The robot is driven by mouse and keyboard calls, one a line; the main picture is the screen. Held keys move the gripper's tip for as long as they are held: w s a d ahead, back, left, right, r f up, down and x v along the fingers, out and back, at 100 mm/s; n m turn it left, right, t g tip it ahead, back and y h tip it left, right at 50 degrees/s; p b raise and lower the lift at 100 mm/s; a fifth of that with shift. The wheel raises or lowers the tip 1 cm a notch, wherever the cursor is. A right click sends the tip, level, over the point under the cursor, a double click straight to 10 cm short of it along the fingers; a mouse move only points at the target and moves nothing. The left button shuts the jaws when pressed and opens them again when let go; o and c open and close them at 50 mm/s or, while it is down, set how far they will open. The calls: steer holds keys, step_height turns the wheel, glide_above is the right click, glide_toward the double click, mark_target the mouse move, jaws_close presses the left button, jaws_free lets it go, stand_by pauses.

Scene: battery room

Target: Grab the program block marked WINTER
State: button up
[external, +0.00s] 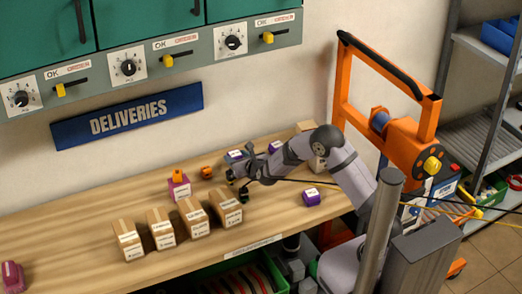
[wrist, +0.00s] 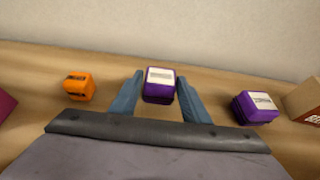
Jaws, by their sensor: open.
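Several purple blocks with pale labels lie on the wooden bench; the lettering is too small to read, so I cannot tell which is marked WINTER. In the wrist view one purple block (wrist: 159,86) sits between the two fingers of my open gripper (wrist: 159,79), with no clear contact on either side. A second purple block (wrist: 257,107) lies to the right. In the external view my gripper (external: 236,179) is low over the bench, near a purple block (external: 233,156) at the back. Another purple block (external: 275,147) is behind the arm, and one (external: 311,197) lies apart at right.
An orange block (wrist: 79,87) lies left of the fingers. A pink holder (external: 180,189) with an orange piece stands left of my gripper. Several cardboard boxes (external: 161,229) line the bench front. A cardboard box (wrist: 305,100) stands at right. The wall is close behind.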

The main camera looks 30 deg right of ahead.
steer(key=c, duration=0.7)
steer(key=shift+r, duration=0.1)
